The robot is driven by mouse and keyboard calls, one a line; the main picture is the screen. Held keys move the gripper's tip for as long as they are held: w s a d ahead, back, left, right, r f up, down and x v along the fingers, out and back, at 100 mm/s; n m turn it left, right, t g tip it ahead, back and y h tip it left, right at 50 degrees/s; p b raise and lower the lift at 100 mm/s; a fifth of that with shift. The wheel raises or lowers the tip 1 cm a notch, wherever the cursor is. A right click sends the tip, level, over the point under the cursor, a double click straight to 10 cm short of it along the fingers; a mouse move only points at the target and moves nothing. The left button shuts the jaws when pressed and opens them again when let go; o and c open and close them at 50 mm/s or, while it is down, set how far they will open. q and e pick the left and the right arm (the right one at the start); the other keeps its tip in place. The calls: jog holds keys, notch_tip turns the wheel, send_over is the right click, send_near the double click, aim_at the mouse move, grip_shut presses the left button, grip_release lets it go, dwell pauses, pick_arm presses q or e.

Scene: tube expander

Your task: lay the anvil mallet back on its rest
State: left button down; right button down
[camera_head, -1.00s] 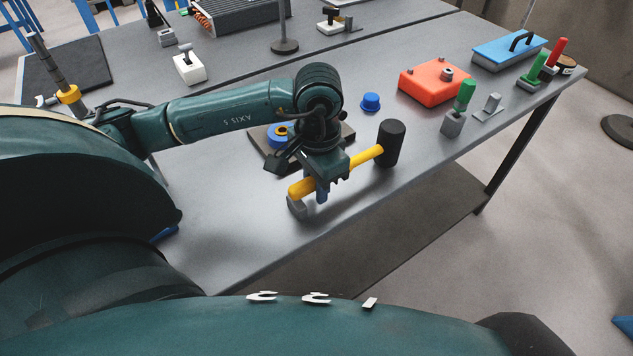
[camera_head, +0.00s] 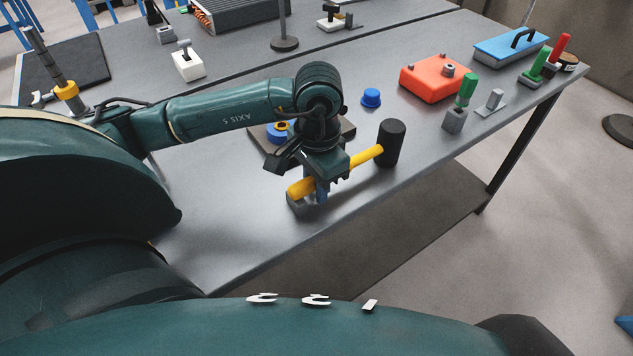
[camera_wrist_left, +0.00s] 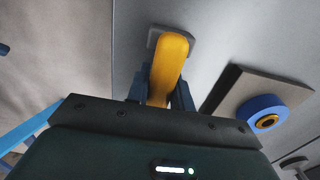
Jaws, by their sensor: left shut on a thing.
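The anvil mallet has a yellow handle (camera_head: 366,156) and a black cylindrical head (camera_head: 391,143). My left gripper (camera_head: 318,188) is shut on the handle, which also shows between the fingers in the left wrist view (camera_wrist_left: 168,68). The handle's end lies at a small grey block, the rest (camera_head: 297,206), near the table's front edge; the rest also shows in the wrist view (camera_wrist_left: 188,38). The head is low over the table to the right; I cannot tell whether it touches. My right gripper is not in view.
A dark plate (camera_head: 347,131) with a blue and yellow ring (camera_head: 279,131) lies just behind my left gripper. A blue cap (camera_head: 371,98), an orange box (camera_head: 431,79) and a green-handled tool (camera_head: 466,91) stand farther right. The front-left tabletop is clear.

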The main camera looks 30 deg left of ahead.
pick_arm(q)
jog(key=c, duration=1.1)
grip_release()
jog(key=shift+c, duration=0.2)
jog(key=shift+w+r+p, duration=0.1)
jog(key=shift+r+p, duration=1.25)
jog(key=shift+r, duration=1.35)
notch_tip(320, 180, up, 2)
jog(key=shift+r+p, duration=0.1)
jog(key=shift+p, duration=0.4)
jog(key=shift+r, duration=0.15)
